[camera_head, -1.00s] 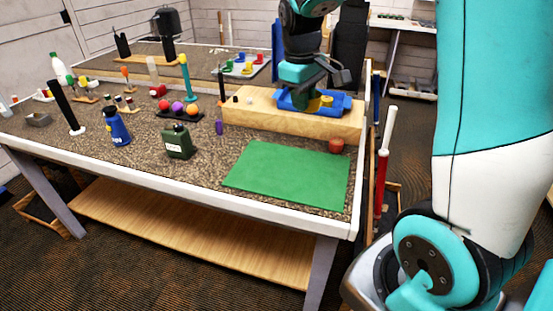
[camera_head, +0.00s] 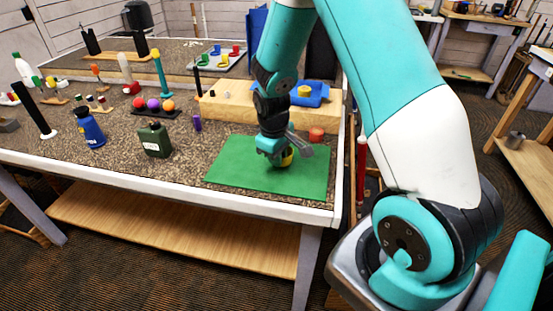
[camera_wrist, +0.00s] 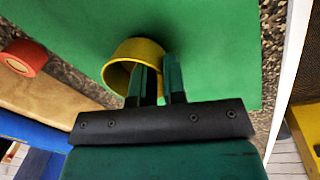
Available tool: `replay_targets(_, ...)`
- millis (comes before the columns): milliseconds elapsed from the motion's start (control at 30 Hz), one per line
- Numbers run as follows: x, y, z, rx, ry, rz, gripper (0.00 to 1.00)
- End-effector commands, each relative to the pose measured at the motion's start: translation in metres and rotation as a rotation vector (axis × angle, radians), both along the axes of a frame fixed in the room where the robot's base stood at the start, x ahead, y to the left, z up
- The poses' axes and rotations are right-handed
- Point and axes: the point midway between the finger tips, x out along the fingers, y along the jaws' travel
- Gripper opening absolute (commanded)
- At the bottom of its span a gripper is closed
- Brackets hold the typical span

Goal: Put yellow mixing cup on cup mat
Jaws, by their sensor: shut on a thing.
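The yellow mixing cup (camera_head: 287,158) is at my gripper (camera_head: 280,162), over the right half of the green cup mat (camera_head: 235,172). In the wrist view the cup (camera_wrist: 131,52) shows its round wall and open rim. My gripper (camera_wrist: 159,80) is shut on the cup's wall, with one finger at the opening and the other outside. The green mat (camera_wrist: 215,45) fills the ground behind the cup. The cup is at or just above the mat; I cannot tell whether it touches. In the head view the gripper hides part of it.
Behind are a wooden block (camera_head: 236,107) and a blue tray (camera_head: 318,94) holding a yellow piece. A dark green canister (camera_head: 155,140) and purple bottle (camera_head: 197,123) stand left. The mat's left half is clear.

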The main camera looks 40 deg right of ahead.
Motion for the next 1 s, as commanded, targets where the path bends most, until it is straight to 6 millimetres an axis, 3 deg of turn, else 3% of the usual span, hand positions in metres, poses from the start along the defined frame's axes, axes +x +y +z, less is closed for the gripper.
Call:
replay_targets(100, 0.0, 0.0, -0.009, 0.0, 0.0, 0.0, 0.0)
replay_targets(467, 0.0, 0.0, -0.014, 0.0, -0.001, 0.0, 0.0)
replay_targets(500, 0.0, 0.0, -0.013, 0.001, -0.002, 0.0, 0.21)
replay_targets(567, 0.0, 0.0, -0.013, 0.0, -0.001, 0.0, 0.34)
replay_targets(600, 0.0, 0.0, -0.013, 0.0, -0.001, 0.0, 0.37)
replay_targets(867, 0.0, 0.0, -0.011, 0.001, -0.002, -0.001, 0.37)
replay_targets(1000, 0.001, 0.001, 0.002, -0.001, -0.005, 0.0, 0.37)
